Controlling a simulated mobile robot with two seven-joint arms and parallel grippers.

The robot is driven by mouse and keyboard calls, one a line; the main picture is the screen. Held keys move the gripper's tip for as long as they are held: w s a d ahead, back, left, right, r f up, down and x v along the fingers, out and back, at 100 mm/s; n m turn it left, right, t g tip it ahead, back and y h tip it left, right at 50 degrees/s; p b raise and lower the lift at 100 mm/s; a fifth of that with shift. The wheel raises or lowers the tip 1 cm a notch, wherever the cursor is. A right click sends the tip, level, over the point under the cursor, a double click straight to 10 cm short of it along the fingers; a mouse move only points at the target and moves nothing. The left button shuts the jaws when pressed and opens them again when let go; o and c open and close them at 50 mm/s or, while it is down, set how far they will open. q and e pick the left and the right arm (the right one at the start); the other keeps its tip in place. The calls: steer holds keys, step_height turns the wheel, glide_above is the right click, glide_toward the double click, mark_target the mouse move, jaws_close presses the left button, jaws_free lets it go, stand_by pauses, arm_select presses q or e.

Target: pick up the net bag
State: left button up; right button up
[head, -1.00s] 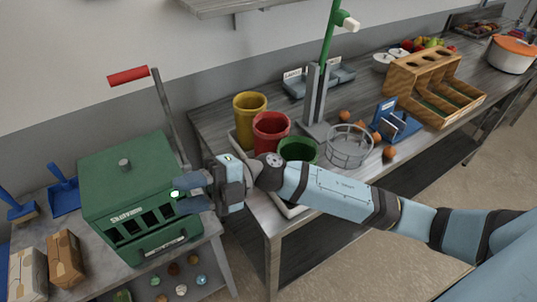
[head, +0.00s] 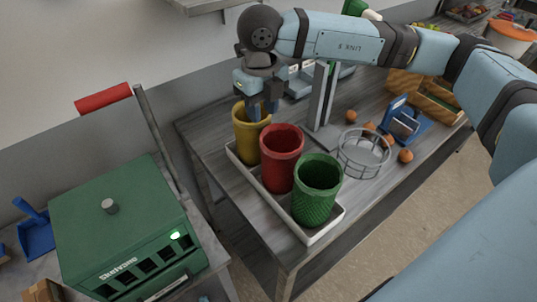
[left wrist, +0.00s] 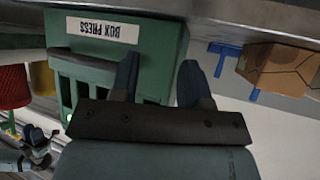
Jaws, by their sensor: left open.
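I cannot make out a net bag for certain in either view. Three tapered bins stand in a pale tray (head: 318,238) in the head view: yellow (head: 247,142), red (head: 280,172) and green (head: 316,190). The green one has a net-like surface texture. My right gripper (head: 262,108) points down at the yellow bin's rim, partly covering it. Its fingers are too small to tell whether they are open or shut, or hold anything. My left gripper (left wrist: 160,82) is open in the left wrist view, with nothing visible between its fingers, in front of the green box press (left wrist: 85,75).
The green press (head: 125,225) stands left of the bench in the head view. A wire basket (head: 364,155), a blue stand (head: 405,122) and several orange-brown balls are right of the bins. A grey post (head: 322,100) rises behind them. A kraft box (left wrist: 280,68) shows in the left wrist view.

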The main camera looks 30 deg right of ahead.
mark_target(265, 161)
steer(key=f, duration=0.2)
steer(key=f+p, duration=0.1)
steer(key=f, duration=0.2)
steer(key=s+f, duration=0.1)
steer(key=f, duration=0.1)
steer(key=shift+f, duration=0.3)
steer(key=shift+f+p, duration=0.4)
steer(key=shift+p, duration=0.05)
step_height(265, 161, down, 5)
steer(key=shift+w+r+p, duration=0.1)
steer(key=shift+p, duration=0.7)
arm_select(q)
steer(key=v, duration=0.3)
steer(key=shift+d+r, duration=0.1)
steer(key=shift+r, duration=0.3)
steer(key=shift+s+d, duration=0.1)
arm_select(e)
jaws_close()
